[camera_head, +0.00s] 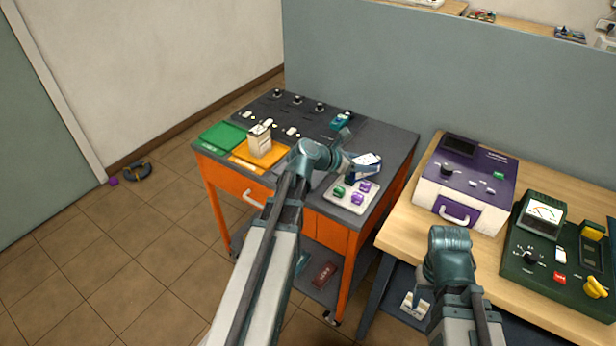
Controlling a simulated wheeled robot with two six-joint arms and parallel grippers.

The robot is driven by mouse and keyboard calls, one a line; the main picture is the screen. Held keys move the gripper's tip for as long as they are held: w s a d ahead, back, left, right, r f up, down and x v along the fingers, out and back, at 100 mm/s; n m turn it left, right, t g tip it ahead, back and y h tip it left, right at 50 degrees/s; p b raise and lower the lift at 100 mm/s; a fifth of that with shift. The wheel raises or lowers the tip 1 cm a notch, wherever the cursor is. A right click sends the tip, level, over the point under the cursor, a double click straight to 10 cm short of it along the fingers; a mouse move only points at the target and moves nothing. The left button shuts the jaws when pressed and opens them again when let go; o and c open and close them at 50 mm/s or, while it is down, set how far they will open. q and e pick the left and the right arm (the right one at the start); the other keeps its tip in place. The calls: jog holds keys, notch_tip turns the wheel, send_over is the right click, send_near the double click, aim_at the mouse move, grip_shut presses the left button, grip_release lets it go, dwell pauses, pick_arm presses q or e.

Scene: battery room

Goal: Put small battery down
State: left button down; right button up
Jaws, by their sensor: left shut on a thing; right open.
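My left gripper (350,160) is over the right part of the dark top of the orange cart (381,137). It is shut on a small blue and white battery (368,165), which looks tilted. The battery is just behind a pale tray (343,206) with green and purple pieces; I cannot tell whether it touches the cart top. The arm hides part of the cart top and the gripper's near side. My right gripper (416,301) is open and low, in front of the wooden table, partly hidden by its own wrist.
A pale boxy unit (260,141) stands on an orange mat (243,159), next to a green mat (221,136). The wooden table (408,231) holds a purple and white case (465,183) and a dark green meter box (545,268).

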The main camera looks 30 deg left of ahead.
pick_arm(q)
jog(key=a+f+n+t+y+b, duration=0.2)
jog(key=a+f+n+y, duration=0.1)
jog(key=a+n+y, duration=0.1)
jog(key=shift+f+y+b, duration=0.3)
jog(key=shift+f+b, duration=0.1)
jog(key=shift+s+a+f+n+y+b, duration=0.1)
jog(key=shift+a+n+y+b, duration=0.2)
jog(key=shift+a+n+y, duration=0.5)
jog(key=a, duration=0.4)
jog(key=w+a+f+b, duration=0.1)
jog(key=a, duration=0.9)
jog(key=shift+w+a+f, duration=0.15)
jog(key=shift+w+a, duration=0.05)
jog(key=shift+w, duration=0.1)
pick_arm(e)
notch_tip(320, 180, down, 6)
jog(key=shift+r, duration=0.1)
pick_arm(q)
jog(key=shift+a, duration=0.1)
